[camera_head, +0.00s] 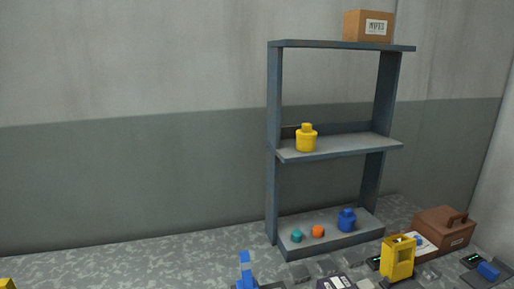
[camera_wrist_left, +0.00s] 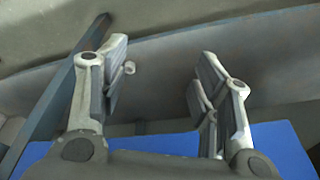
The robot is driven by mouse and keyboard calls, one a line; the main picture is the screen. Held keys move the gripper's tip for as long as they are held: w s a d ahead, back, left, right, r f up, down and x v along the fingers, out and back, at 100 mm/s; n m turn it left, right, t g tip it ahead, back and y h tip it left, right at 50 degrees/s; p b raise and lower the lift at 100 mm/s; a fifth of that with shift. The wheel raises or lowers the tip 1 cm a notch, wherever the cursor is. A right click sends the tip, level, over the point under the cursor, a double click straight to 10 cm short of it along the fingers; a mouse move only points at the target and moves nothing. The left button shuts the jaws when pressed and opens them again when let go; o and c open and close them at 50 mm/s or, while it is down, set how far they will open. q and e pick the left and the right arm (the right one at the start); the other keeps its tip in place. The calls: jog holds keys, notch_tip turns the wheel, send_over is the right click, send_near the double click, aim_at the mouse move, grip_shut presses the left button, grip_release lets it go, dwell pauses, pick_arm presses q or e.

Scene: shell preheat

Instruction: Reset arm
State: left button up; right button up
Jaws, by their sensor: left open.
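My left gripper (camera_wrist_left: 160,78) shows in the left wrist view, its two grey fingers spread apart with nothing held between them. A blue surface (camera_wrist_left: 280,145) lies below and behind the fingers, and a dark blue-grey bar (camera_wrist_left: 65,80) runs diagonally at the left. A small pale round thing (camera_wrist_left: 129,68) shows beside the left finger; I cannot tell what it is. Neither gripper can be made out in the head view, and my right gripper is in no view.
A metal shelf rack (camera_head: 342,150) stands by the wall. It holds a cardboard box (camera_head: 368,26), a yellow bottle (camera_head: 306,139), a blue bottle (camera_head: 347,220) and small teal and orange pieces. A brown case (camera_head: 444,228) and yellow holder (camera_head: 398,259) stand lower right. Floor at left looks mostly clear.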

pick_arm(q)
jog(key=s+a+f+b, duration=0.1)
jog(key=s+f+b, duration=0.1)
jog(key=s+f, duration=0.7)
jog(key=s+a+f+g+b, duration=0.1)
jog(key=s+a+f+b, duration=0.1)
jog(key=s+f, duration=0.7)
notch_tip(320, 180, down, 7)
jog(key=shift+g+b, duration=0.3)
jog(key=shift+b, duration=0.2)
